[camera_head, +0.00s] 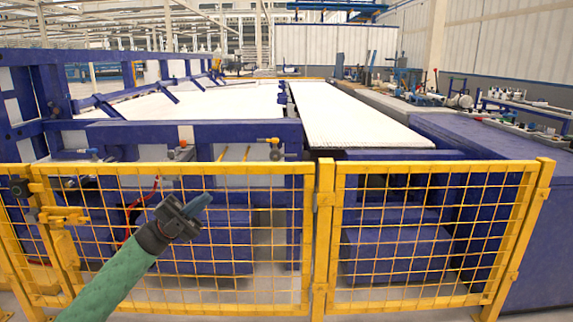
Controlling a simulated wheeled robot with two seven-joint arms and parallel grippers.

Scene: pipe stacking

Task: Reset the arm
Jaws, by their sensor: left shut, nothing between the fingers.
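My left gripper (200,203) is at the end of my green arm, which comes in from the lower left. Its fingers are shut with nothing between them. It appears in front of the yellow mesh fence (325,235), pointing up and to the right. I cannot tell its exact distance from the mesh. My right gripper is out of view.
Behind the fence stands a blue machine frame (240,132) with long white pipe beds (355,118). A blue block (500,190) is at the right. A bench with equipment (520,105) stands farther back. The fence spans the front.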

